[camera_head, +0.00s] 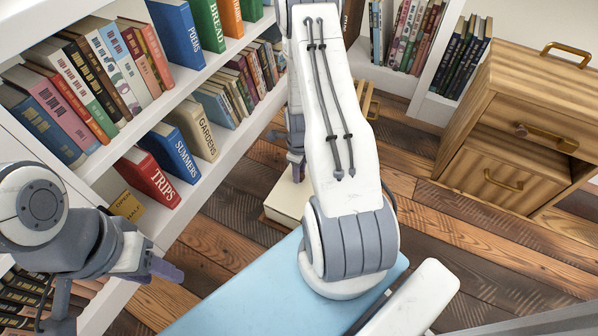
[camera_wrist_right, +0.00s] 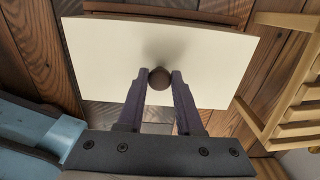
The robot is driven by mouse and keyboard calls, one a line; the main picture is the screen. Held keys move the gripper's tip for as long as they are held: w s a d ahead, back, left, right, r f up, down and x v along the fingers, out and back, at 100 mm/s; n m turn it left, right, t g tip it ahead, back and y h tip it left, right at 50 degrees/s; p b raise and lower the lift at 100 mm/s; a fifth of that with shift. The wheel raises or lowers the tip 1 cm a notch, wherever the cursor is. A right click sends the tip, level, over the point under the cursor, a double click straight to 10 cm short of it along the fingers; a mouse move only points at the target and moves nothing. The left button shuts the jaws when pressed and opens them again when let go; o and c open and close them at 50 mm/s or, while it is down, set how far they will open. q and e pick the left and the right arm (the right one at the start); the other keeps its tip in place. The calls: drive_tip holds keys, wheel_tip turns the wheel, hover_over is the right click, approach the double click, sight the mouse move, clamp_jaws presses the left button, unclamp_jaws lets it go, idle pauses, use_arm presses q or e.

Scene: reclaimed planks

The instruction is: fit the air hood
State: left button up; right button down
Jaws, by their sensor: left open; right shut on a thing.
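A flat cream piece with a round dark knob, probably the air hood, shows below my right gripper in the head view (camera_head: 287,203) and fills the middle of the right wrist view (camera_wrist_right: 215,62). My right gripper (camera_wrist_right: 160,80) is shut on the dark knob (camera_wrist_right: 159,73). A brown edge (camera_wrist_right: 150,10) shows along the cream piece's far side; I cannot tell whether the piece rests on something or hangs free. My right arm hides part of it in the head view. My left gripper (camera_head: 158,270) is open and empty beside the bookshelf.
A white bookshelf (camera_head: 205,165) full of books stands on the left. A wooden cabinet (camera_head: 520,130) with drawers stands at the right. A slatted wooden thing (camera_wrist_right: 295,105) is close to the right of the cream piece. Plank floor (camera_head: 425,195) lies open between arm and cabinet.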

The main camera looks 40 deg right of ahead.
drive_tip(key=shift+c, duration=2.4)
unclamp_jaws()
wheel_tip(320, 180, up, 10)
drive_tip(key=r+p, duration=0.1)
drive_tip(key=p, duration=0.6)
drive_tip(key=a+r+n+p, duration=0.7)
drive_tip(key=a+r+n, duration=1.2)
drive_tip(key=r, duration=0.4)
drive_tip(key=s+a+r+n+y+p, duration=0.1)
drive_tip(key=s+a+r+n+p, duration=0.2)
drive_tip(key=s+a+r+n, duration=0.45)
drive_tip(key=s+a+r+n+p, duration=0.3)
drive_tip(key=s+a+r+n, duration=0.2)
drive_tip(key=s+r+n, duration=0.6)
wheel_tip(320, 180, up, 35)
drive_tip(key=w+n+p, duration=0.1)
drive_tip(key=w+p, duration=0.1)
drive_tip(key=p, duration=3.5)
drive_tip(key=shift+w+d+p, duration=0.15)
drive_tip(key=shift+d+p, duration=0.05)
drive_tip(key=shift+p, duration=0.2)
